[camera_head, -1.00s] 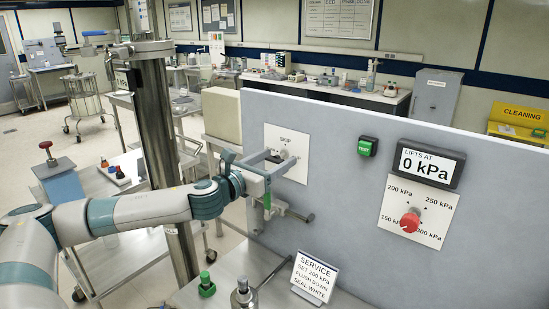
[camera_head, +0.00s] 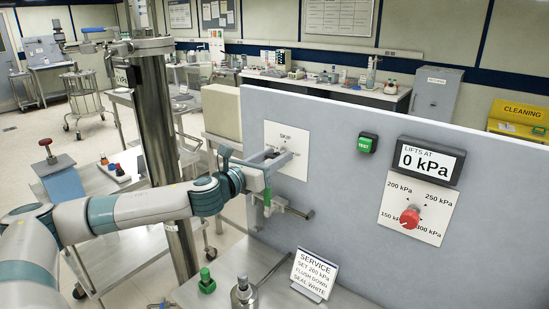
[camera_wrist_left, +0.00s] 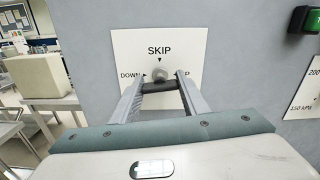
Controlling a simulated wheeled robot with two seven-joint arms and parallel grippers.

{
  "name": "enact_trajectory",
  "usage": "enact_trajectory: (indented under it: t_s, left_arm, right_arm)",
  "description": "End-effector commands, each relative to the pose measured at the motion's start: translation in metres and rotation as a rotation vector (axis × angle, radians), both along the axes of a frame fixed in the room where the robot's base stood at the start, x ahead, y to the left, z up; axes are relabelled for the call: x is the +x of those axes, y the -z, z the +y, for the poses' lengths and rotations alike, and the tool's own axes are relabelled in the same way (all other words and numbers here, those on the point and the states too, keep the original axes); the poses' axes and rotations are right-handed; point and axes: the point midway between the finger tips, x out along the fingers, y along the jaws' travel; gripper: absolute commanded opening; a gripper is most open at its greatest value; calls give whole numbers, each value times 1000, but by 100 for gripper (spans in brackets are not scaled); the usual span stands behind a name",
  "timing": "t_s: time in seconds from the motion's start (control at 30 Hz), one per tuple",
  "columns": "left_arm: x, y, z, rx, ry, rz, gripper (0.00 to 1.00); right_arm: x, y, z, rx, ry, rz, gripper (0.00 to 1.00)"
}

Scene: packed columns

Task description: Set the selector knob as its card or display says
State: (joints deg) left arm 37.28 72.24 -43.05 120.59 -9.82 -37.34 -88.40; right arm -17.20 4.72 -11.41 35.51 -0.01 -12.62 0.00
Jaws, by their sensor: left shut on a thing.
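A selector knob (camera_wrist_left: 160,71) sits on a white plate (camera_head: 299,167) on the grey panel. The plate reads SKIP at top and DOWN at left; the right label is partly hidden by a finger. My left gripper (camera_head: 284,158) reaches the plate, its fingers on both sides of the knob and shut on it. A dark piece shows between the fingers in the left wrist view; the knob's pointing direction is unclear. The service card (camera_head: 314,273) reads SET 200 kPa, FLUSH DOWN, SEAL WHITE. My right gripper is not in view.
A red knob (camera_head: 409,217) sits on a kPa dial plate (camera_head: 434,222) under a display (camera_head: 429,161) reading LIFTS AT 0 kPa. A green TEST button (camera_head: 367,143) is beside it. A green-topped knob (camera_head: 207,281) and a metal fitting (camera_head: 243,293) stand on the bench below.

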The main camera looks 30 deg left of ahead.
Motion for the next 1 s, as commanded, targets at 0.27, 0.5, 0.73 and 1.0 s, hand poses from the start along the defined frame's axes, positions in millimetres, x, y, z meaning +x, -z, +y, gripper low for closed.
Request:
enact_trajectory:
  t_s: [0.27,0.5,0.73,1.0]
  left_arm:
    - [0,1,0,-204,0,16,18]
    - [0,1,0,-428,0,34,18]
    - [0,1,0,-646,0,50,18]
    - [0,1,0,-903,0,71,18]
  right_arm:
    - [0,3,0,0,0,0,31]
    - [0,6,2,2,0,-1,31]
    - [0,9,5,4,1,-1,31]
    - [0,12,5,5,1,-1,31]
